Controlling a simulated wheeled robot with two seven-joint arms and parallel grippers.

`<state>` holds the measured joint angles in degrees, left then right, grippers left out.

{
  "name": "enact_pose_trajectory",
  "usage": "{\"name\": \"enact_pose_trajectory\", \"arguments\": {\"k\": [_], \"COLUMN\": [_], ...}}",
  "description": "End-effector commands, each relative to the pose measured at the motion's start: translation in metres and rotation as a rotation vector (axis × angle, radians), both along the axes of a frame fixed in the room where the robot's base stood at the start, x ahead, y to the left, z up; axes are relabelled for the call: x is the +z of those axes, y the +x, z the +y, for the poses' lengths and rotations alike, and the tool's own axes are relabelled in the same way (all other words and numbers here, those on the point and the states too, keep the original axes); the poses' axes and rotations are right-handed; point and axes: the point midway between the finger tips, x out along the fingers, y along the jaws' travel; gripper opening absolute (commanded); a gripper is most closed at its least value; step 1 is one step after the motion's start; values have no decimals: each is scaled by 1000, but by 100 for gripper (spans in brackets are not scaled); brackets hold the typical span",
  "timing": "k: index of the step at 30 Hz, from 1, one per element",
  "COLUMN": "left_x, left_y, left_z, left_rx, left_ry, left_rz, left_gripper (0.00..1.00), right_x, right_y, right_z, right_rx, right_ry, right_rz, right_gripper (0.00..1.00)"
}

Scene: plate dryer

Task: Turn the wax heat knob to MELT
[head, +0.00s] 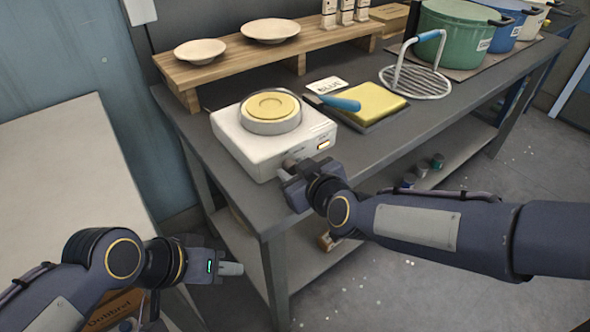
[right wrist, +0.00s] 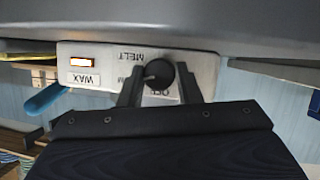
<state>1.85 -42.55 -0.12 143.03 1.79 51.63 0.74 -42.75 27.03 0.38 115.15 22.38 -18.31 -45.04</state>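The white wax heater (head: 255,147) stands on the dark bench with a round pot of yellow wax (head: 270,106) on top. Its black heat knob (right wrist: 159,75) shows in the right wrist view, where the panel is upside down; MELT, OFF and a partly hidden label surround it. A pale mark on the knob seems to face the partly hidden label. My right gripper (right wrist: 160,82) is at the panel, its fingers open on either side of the knob with small gaps. In the head view the right gripper (head: 292,170) hides the knob. My left gripper (head: 232,268) is low, away from the heater; its finger gap is unclear.
A lit switch (right wrist: 81,62) sits beside the WAX label. A yellow block (head: 372,102) with a blue-handled tool (head: 340,103) lies right of the heater. A wooden shelf (head: 240,68) with plates stands behind. A wire rack (head: 415,82) and pots (head: 460,35) are farther right.

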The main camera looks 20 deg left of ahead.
Motion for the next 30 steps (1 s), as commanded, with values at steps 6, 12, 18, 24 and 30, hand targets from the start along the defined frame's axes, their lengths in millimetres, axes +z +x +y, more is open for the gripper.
{"name": "enact_pose_trajectory", "arguments": {"k": [6,12,18,24,30], "left_x": [-1,-8,-25,-55,-87], "left_y": [0,0,0,0,0], "left_z": [0,0,0,0,0], "left_rx": [0,0,0,0,0], "left_ry": [0,0,0,0,0], "left_rz": [0,0,0,0,0], "left_gripper": [36,36,36,36,36], "right_x": [0,-1,-4,-6,-7], "right_y": [0,1,2,4,5], "right_z": [0,-1,-2,-3,-4], "right_rx": [-1,0,-3,-4,-4], "right_ry": [3,33,109,217,327], "right_rz": [3,40,134,271,411], "right_gripper": [8,8,8,8,8]}}
